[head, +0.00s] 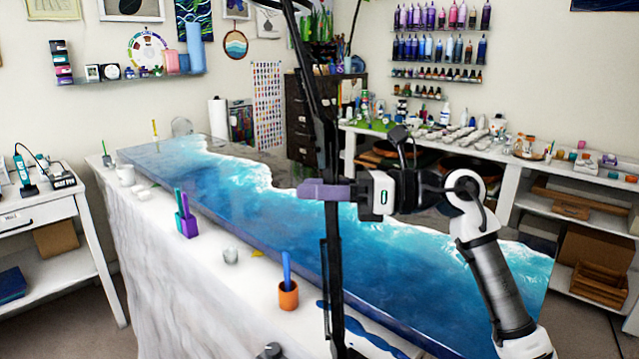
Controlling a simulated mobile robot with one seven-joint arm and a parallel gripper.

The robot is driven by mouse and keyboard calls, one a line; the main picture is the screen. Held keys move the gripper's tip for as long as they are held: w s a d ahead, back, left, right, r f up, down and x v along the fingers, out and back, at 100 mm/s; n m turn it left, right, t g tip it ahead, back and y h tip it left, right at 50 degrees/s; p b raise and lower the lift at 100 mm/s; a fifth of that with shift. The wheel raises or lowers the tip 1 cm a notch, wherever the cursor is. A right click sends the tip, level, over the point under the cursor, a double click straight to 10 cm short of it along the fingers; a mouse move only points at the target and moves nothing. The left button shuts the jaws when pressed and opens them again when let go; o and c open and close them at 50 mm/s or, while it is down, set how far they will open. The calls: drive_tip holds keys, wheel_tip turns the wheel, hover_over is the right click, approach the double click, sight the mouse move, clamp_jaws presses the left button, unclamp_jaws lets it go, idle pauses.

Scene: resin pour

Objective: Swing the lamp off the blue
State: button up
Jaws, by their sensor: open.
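The blue resin slab (300,225), deep blue with white foam-like edges, lies along the long white-draped table (165,240). A thin black jointed stand (327,140) rises from the bottom edge past the top, crossing in front of the slab. It may be the lamp's stand; no lamp head is clearly in view. My gripper (305,190) comes from the right above the slab, its purple fingers pointing left and overlapping the stand. It is open. Seen side-on, I cannot tell whether the fingers surround or touch the stand.
On the table's near edge stand a purple and teal holder (186,226), a small clear cup (230,256) and an orange cup (288,295) with a blue stick. White shelving (505,160) runs behind at right. A white side table (40,213) stands at left.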

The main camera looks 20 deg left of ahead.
clamp_jaws()
idle(0.3)
